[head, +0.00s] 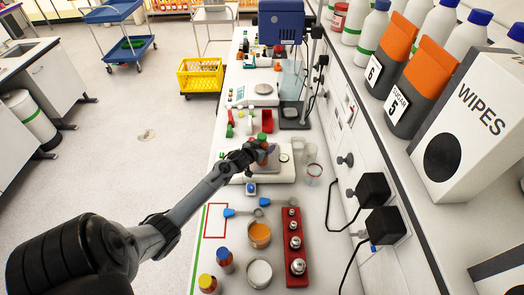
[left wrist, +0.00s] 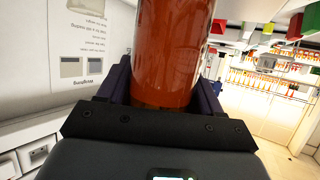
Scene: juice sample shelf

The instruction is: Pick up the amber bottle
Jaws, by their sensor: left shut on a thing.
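My left gripper (head: 261,154) reaches over the pale scale-like device in the middle of the bench. It is shut on the amber bottle (left wrist: 170,55). In the left wrist view the bottle is a glossy red-brown cylinder between the two dark fingers, its near end hidden by the gripper body. In the head view a green cap (head: 262,136) shows just above the fingers, and the fingers hide most of the bottle. I cannot tell whether its base touches the device. My right gripper is not in view.
A beaker of orange liquid (head: 259,233), a red weight rack (head: 294,262) and two small capped bottles, one blue-capped (head: 225,262), stand in front. Clear glasses (head: 313,172) stand just right of the gripper. A shelf with a wipes box (head: 462,125) runs along the right.

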